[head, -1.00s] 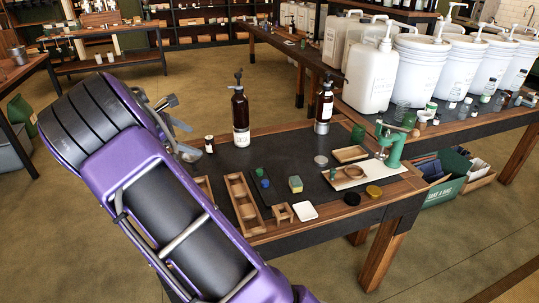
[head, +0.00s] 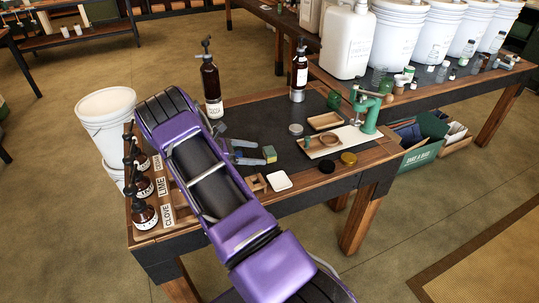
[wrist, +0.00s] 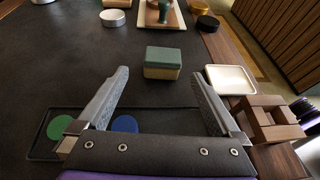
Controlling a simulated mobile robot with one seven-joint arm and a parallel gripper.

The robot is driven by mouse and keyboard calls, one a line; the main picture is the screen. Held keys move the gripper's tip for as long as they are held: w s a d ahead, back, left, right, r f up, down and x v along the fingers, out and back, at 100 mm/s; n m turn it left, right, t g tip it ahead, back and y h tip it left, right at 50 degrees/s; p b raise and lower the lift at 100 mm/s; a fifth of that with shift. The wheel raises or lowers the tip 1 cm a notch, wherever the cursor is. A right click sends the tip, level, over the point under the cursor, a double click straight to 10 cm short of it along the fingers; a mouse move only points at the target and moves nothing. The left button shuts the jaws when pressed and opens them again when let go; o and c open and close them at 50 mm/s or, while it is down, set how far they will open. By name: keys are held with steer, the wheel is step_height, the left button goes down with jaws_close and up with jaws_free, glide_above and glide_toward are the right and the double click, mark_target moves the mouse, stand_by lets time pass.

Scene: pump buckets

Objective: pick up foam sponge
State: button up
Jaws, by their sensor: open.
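The foam sponge (head: 269,153) is a small block with a green top and a yellow lower part, lying on the dark mat (head: 268,120). In the wrist view the sponge (wrist: 163,63) sits ahead of my gripper, roughly centred between the fingers and beyond their tips. My gripper (wrist: 164,82) is open and empty, low over the mat. In the head view my gripper (head: 252,153) points right toward the sponge, close to it, and my purple arm hides the table behind it.
A white square dish (wrist: 230,79) and a wooden block stand (wrist: 270,123) are right of the sponge. A dark tray (wrist: 42,146) with green and blue discs lies under my gripper. Bottles, a green press (head: 369,112) and jar lids stand around; mat left of the sponge is clear.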

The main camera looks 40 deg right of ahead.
mark_target(264, 152)
steer(key=x, duration=0.2)
steer(key=r+x, duration=0.1)
steer(key=x, duration=0.1)
steer(key=shift+s+d+f, duration=0.1)
steer(key=shift+s+d, duration=0.15)
steer(key=shift+s+d+f, duration=0.1)
steer(key=shift+d+f, duration=0.05)
steer(key=shift+d, duration=0.25)
steer(key=c, duration=1.4)
